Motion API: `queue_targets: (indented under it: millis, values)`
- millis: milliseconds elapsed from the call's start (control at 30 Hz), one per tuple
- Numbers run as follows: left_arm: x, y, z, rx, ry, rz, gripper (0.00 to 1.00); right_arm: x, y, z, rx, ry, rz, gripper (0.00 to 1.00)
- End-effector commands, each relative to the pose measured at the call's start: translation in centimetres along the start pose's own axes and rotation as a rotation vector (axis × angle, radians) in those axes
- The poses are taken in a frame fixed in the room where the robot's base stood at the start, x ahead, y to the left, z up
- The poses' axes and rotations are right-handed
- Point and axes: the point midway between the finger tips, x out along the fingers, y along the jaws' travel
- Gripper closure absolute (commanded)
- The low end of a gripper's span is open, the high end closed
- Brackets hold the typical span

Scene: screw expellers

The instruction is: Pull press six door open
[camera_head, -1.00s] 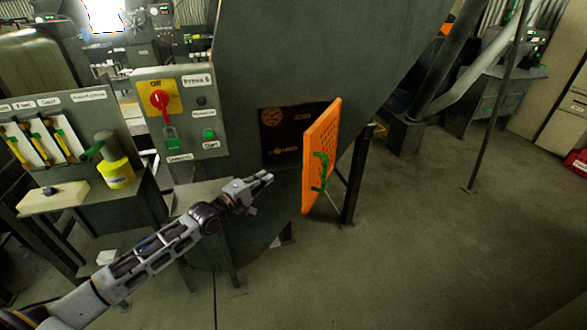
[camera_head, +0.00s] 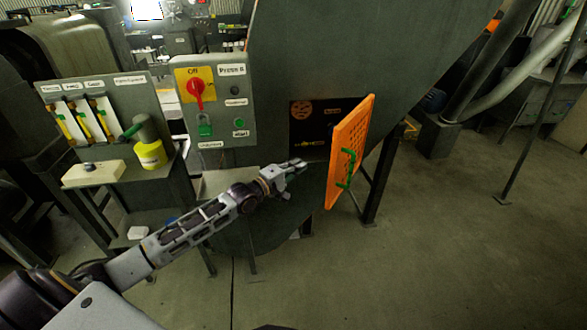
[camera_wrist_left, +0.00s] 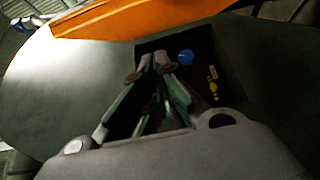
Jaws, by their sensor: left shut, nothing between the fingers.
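The orange perforated door (camera_head: 352,130) of the press stands swung open, angled outward from the right side of a dark square opening (camera_head: 312,148). A green handle (camera_head: 347,168) is on the door's outer face. My left gripper (camera_head: 299,164) is shut and empty, in front of the lower part of the opening and left of the door, apart from the handle. In the left wrist view the closed fingers (camera_wrist_left: 160,62) point toward the dark opening (camera_wrist_left: 205,68), with the orange door (camera_wrist_left: 150,17) along the top. My right gripper is not in view.
A grey control panel (camera_head: 216,130) with a red switch stands left of the opening. A table with a yellow container (camera_head: 151,156) and a pale block (camera_head: 93,174) is further left. A dark support leg (camera_head: 376,185) stands behind the door. The floor (camera_head: 450,260) at the right is clear.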

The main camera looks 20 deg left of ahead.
Motion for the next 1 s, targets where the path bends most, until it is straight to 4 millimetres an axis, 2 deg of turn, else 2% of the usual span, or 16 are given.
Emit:
queue_targets:
  millis: [300,1000]
  values:
    - [2.1,0.1,0.0,0.0,0.0,0.001,1.0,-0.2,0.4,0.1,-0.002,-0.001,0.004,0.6]
    - [6.5,0.1,0.0,0.0,0.0,0.001,1.0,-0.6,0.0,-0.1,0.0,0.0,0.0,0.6]
